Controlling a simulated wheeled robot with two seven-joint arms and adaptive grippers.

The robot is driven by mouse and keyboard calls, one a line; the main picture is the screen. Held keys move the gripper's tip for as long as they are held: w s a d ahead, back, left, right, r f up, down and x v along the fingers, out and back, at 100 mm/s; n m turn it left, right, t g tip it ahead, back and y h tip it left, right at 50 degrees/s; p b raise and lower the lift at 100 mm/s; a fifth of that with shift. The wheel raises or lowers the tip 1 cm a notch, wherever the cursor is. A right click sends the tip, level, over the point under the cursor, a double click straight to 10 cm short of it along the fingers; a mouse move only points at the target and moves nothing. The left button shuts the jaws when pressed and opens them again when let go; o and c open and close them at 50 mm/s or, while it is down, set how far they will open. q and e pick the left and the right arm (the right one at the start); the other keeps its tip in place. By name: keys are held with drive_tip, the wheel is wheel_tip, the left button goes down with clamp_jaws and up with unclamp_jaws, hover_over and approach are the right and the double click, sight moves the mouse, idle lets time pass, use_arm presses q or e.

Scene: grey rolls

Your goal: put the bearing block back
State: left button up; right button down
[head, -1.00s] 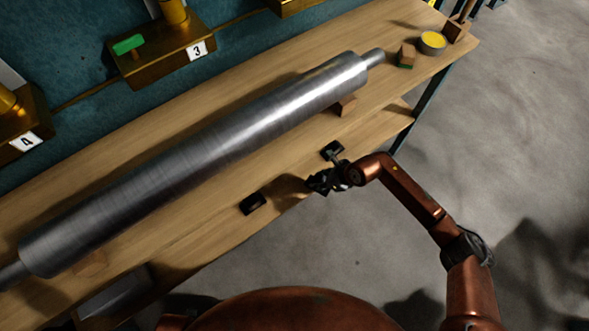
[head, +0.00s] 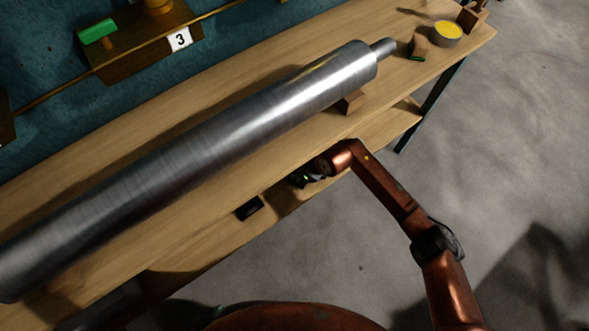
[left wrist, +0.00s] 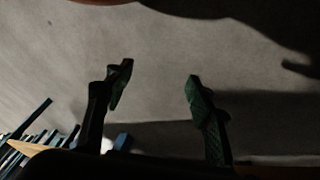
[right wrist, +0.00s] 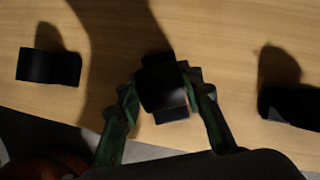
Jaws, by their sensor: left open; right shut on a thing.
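A black block (right wrist: 162,87), which looks like the bearing block, sits between the fingers of my right gripper (right wrist: 165,98) in the right wrist view. The gripper is shut on it, over the wooden bench top; I cannot tell whether the block touches the wood. In the head view my right gripper (head: 307,178) is at the bench's front edge, and its arm hides most of what it holds. My left gripper (left wrist: 158,90) is open and empty above the grey floor in the left wrist view. It is not visible in the head view.
Other black blocks lie left (right wrist: 48,67) and right (right wrist: 292,104) in the right wrist view. A long grey roll (head: 200,160) lies along the bench (head: 120,175). A small wooden block (head: 350,102) and yellow-topped tin (head: 447,33) are toward the far end. Floor at right is clear.

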drive_tip(key=shift+a+f, duration=0.1)
drive_tip(key=shift+f, duration=0.25)
use_arm(q)
drive_tip(key=shift+w+d+f+t, duration=0.3)
drive_tip(key=shift+w+d+f, duration=0.05)
drive_tip(key=shift+w+f, duration=0.15)
use_arm(e)
drive_tip(key=shift+w+r, duration=0.1)
drive_tip(key=c, duration=1.3)
unclamp_jaws()
drive_tip(key=shift+f, duration=0.2)
drive_tip(key=shift+r, duration=0.1)
